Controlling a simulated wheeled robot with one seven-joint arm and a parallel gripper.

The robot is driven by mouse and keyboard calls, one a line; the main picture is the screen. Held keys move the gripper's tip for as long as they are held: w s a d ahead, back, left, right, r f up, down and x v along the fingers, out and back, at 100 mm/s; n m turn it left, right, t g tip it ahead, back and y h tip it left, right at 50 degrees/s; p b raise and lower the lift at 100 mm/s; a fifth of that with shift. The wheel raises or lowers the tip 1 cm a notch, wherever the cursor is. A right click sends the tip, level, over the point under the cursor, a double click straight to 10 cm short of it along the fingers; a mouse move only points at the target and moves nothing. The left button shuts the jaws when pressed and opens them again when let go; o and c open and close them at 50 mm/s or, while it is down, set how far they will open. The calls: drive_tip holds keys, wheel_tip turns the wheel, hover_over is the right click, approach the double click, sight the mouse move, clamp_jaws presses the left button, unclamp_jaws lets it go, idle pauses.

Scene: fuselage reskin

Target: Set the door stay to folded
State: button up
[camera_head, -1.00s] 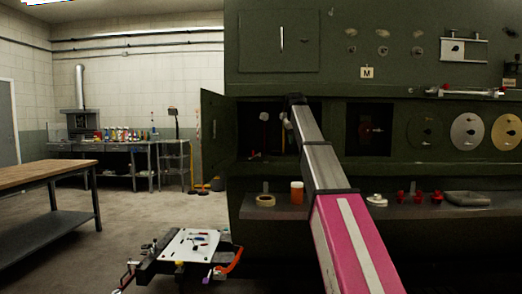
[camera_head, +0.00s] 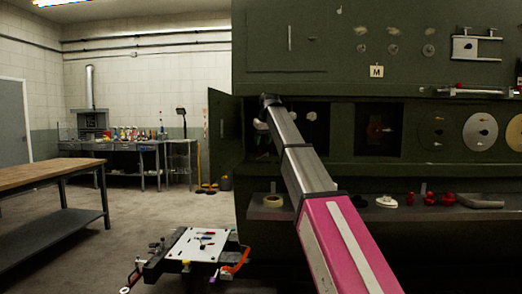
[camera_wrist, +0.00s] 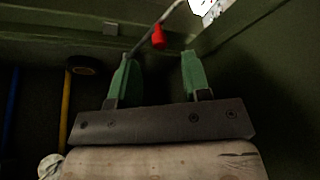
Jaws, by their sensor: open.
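In the wrist view, my gripper (camera_wrist: 160,62) is open, its two green fingers apart with nothing held between them. A red knob (camera_wrist: 158,37) on a thin grey rod (camera_wrist: 172,13), which looks like the door stay, shows just beyond the fingertips, between them in the picture. The rod runs up to the right; whether any finger touches the knob I cannot tell. In the head view, the open green door (camera_head: 224,133) hangs at the left edge of a dark bay in the green fuselage panel. My arm reaches to that bay, and the gripper is not clearly visible there.
A shelf below the bays holds a tape roll (camera_head: 272,201), red parts (camera_head: 430,199) and a grey part (camera_head: 480,202). A low cart with a white board (camera_head: 200,243) stands in front. A wood-topped bench (camera_head: 50,176) is at left. The wrist view shows dark bay walls close around.

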drive_tip(key=shift+x, duration=2.15)
clamp_jaws()
